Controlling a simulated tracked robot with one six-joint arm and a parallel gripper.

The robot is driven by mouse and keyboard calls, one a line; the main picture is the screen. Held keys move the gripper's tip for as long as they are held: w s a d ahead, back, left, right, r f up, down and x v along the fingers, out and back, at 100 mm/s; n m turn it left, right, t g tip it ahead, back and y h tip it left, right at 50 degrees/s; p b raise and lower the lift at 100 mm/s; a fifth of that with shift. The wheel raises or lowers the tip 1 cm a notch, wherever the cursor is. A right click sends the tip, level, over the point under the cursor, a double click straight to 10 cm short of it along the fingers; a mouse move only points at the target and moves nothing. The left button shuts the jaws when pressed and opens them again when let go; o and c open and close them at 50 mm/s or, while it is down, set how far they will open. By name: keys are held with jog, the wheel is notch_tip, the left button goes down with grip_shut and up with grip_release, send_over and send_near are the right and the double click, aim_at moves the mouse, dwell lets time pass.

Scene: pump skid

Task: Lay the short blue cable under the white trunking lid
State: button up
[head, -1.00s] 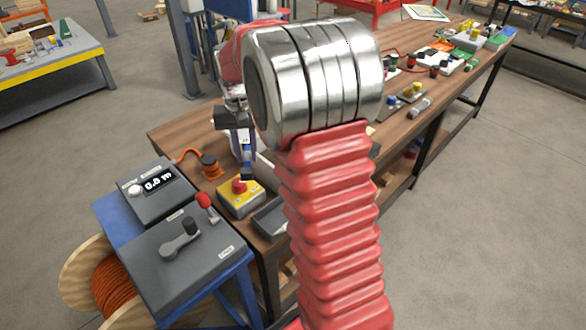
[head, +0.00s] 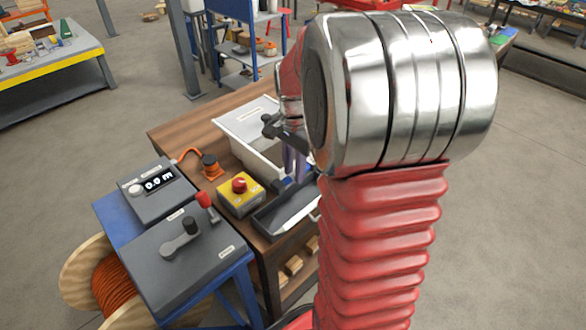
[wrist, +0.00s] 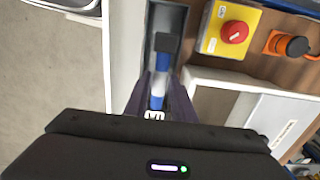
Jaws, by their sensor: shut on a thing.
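My gripper (wrist: 160,104) is shut on the short blue cable (wrist: 162,64), which runs between its two dark fingers. The cable has a dark end and a white marking near the fingers. In the head view my gripper (head: 293,160) is partly hidden by my arm, with a bit of blue below it. The white trunking (head: 236,146) lies on the bench behind my gripper, with a pale labelled lid (head: 252,114) at its far side. In the wrist view the trunking (wrist: 228,80) is right of the cable, and the lid (wrist: 283,117) is further right.
A dark tray (head: 272,222) sits at the bench's near end, below the cable in the wrist view. My arm hides much of the bench.

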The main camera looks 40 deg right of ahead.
jog(key=shift+f, duration=0.1)
jog(key=shift+f, duration=3.85)
jog(key=shift+f, duration=2.35)
jog(key=o, duration=1.1)
jog(key=shift+r, duration=0.1)
notch_tip(320, 180, up, 14)
jog(key=shift+f, duration=0.25)
